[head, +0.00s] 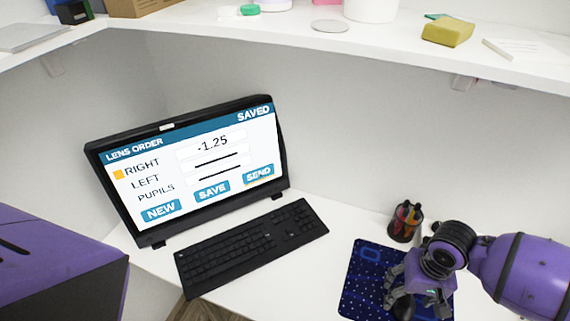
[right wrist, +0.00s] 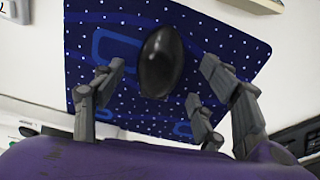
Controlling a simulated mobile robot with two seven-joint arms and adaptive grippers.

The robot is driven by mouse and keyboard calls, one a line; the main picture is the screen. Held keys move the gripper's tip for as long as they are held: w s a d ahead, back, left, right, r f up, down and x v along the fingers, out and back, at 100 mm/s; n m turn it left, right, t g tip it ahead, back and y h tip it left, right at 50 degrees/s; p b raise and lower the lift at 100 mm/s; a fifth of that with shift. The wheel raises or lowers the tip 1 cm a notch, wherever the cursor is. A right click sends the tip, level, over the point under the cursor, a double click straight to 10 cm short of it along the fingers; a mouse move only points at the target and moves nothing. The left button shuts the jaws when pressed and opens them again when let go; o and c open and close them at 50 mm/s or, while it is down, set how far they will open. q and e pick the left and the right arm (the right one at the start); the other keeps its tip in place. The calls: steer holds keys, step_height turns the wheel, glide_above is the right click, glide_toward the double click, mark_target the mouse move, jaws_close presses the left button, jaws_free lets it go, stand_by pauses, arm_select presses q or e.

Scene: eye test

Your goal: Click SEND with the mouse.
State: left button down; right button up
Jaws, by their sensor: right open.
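The monitor (head: 190,165) shows a LENS ORDER page with SAVED at the top right. RIGHT reads -1.25; LEFT and PUPILS show dark dashes. The SEND button (head: 258,174) is at the lower right of the screen, with what looks like a small pointer on it. The black mouse (right wrist: 158,62) lies on the blue dotted mat (right wrist: 225,45); in the head view the mouse (head: 403,307) is partly hidden by my right gripper (head: 415,297). That gripper is open, its fingers spread around the mouse's near end, contact unclear. My left gripper is not in view.
A black keyboard (head: 250,248) lies left of the mat. A pen cup (head: 405,222) stands close behind the mat, near my right wrist. A white shelf (head: 300,38) with a yellow sponge (head: 447,32) runs above. The desk between keyboard and mat is clear.

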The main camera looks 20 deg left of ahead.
mark_target(405, 300)
step_height(405, 300, up, 9)
stand_by(0.7)
